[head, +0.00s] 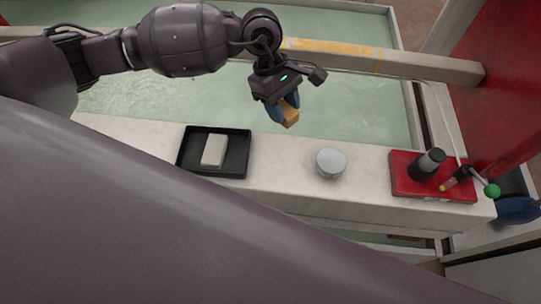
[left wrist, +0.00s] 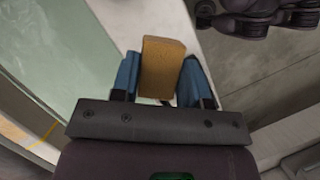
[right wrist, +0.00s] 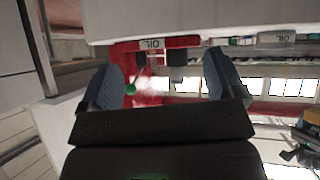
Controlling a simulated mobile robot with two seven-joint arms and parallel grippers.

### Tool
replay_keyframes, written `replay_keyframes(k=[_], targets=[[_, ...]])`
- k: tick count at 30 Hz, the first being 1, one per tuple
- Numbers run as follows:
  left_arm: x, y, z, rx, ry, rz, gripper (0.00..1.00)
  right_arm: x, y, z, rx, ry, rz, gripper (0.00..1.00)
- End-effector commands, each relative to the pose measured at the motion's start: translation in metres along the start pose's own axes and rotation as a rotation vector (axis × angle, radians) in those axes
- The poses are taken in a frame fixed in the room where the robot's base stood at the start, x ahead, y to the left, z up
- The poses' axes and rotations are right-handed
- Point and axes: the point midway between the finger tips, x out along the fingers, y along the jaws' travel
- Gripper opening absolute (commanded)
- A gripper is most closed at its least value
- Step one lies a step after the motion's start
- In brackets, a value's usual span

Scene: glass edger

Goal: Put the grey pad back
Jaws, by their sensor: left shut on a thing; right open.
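A pale grey pad (head: 214,150) lies in a black tray (head: 237,171) on the white ledge in the head view. My left gripper (head: 287,106) is above and to the right of the tray, over the greenish glass side. It is shut on a tan block (head: 290,117), which also shows between the blue fingers in the left wrist view (left wrist: 162,68). My right gripper (right wrist: 160,78) shows in the right wrist view, open with nothing between its fingers.
A round whitish tin (head: 331,163) stands right of the tray. The ledge between black tray and tin is clear.

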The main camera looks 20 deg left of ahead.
Motion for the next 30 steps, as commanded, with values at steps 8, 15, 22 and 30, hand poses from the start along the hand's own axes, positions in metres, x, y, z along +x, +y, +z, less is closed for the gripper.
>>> replay_keyframes(k=[8, 15, 22, 30], targets=[[0.004, -0.002, -0.002, 0.118, -0.001, -0.051, 0.19, 0.0, 0.0, 0.0, 0.005, 0.003, 0.003, 0.88], [0.045, -0.002, -0.019, 0.119, -0.003, -0.057, 0.19, 0.003, 0.001, 0.007, -0.003, -0.009, 0.001, 0.88], [0.091, -0.003, -0.039, 0.119, -0.003, -0.057, 0.19, 0.006, 0.0, 0.009, -0.011, -0.011, -0.004, 0.88], [0.137, -0.002, -0.058, 0.121, -0.003, -0.055, 0.19, 0.01, -0.002, 0.015, -0.011, -0.02, -0.008, 0.88]])
